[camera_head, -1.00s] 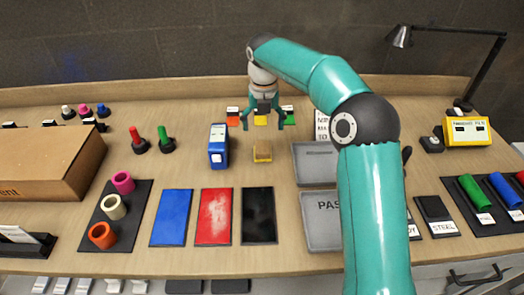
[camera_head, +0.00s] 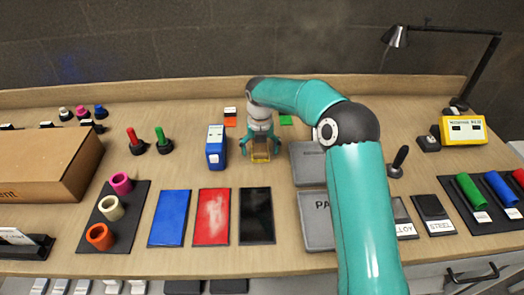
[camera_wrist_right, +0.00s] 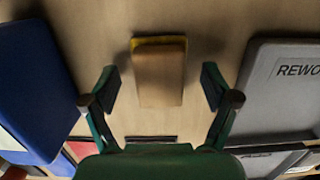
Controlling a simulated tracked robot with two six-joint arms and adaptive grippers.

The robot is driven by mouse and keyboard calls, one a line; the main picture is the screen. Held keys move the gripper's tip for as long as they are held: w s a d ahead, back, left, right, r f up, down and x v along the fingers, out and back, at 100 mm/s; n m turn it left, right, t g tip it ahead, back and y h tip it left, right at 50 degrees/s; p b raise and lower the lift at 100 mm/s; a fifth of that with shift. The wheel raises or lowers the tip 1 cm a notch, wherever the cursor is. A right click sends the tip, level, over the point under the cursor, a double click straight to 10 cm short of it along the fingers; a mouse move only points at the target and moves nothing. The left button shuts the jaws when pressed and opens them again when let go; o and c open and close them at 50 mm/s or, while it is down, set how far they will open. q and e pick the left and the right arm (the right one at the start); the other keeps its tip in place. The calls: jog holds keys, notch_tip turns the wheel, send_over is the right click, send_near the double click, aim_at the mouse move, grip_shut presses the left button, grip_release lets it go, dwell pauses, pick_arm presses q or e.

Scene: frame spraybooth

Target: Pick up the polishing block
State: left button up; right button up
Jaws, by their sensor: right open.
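The polishing block, a small tan block with a yellow edge (camera_head: 261,157), lies on the wooden bench. In the right wrist view the block (camera_wrist_right: 159,75) sits near the middle, between the fingers and a little beyond their tips. My right gripper (camera_head: 261,149) is over the block, pointing down and partly covering it. Its fingers (camera_wrist_right: 161,87) are open, one on each side, with a gap between each finger and the block. My left gripper is not in view.
A blue box-shaped item (camera_head: 215,148) stands close left of the block. Grey trays (camera_head: 308,165) lie close to the right, one marked REWORK. Blue, red and black panels (camera_head: 256,216) lie in front. A cardboard box (camera_head: 45,165) is at far left.

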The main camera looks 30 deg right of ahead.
aim_at(261, 147)
jog(key=c, duration=1.2)
jog(key=shift+r, duration=0.15)
jog(key=shift+c, duration=0.2)
jog(key=shift+r, duration=0.55)
notch_tip(261, 147, up, 19)
jog(key=p, duration=0.3)
jog(key=shift+f+p, duration=0.15)
jog(key=shift+p, duration=0.25)
jog(key=o, duration=0.5)
jog(key=shift+c, duration=0.2)
jog(key=c, duration=0.3)
jog(key=shift+d, duration=0.1)
